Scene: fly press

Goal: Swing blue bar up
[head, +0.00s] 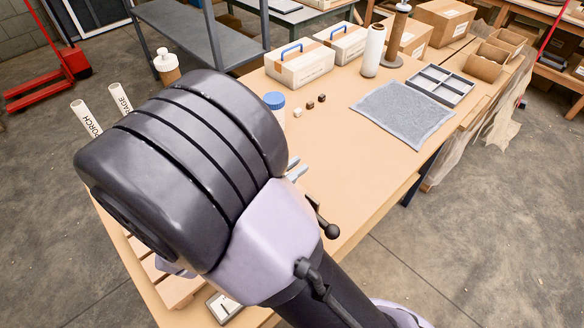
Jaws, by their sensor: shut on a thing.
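The blue bar is not visible; my own arm fills the left and middle of the head view and hides much of the bench behind it. My gripper does not show, so its hold cannot be seen. A black rod with a ball end (322,219) sticks out to the right from behind my arm, above the bench top. Two small light grey pieces (296,170) show just above it, partly hidden by my arm; I cannot tell what they belong to. The body of the fly press cannot be made out.
The bench (385,165) carries a grey mat (403,112), a divided tray (440,84), small cubes (310,103), a blue-capped bottle (274,101) and boxes with blue handles (300,64). Two labelled white tubes (86,118) stand at left. The bench's right middle is clear.

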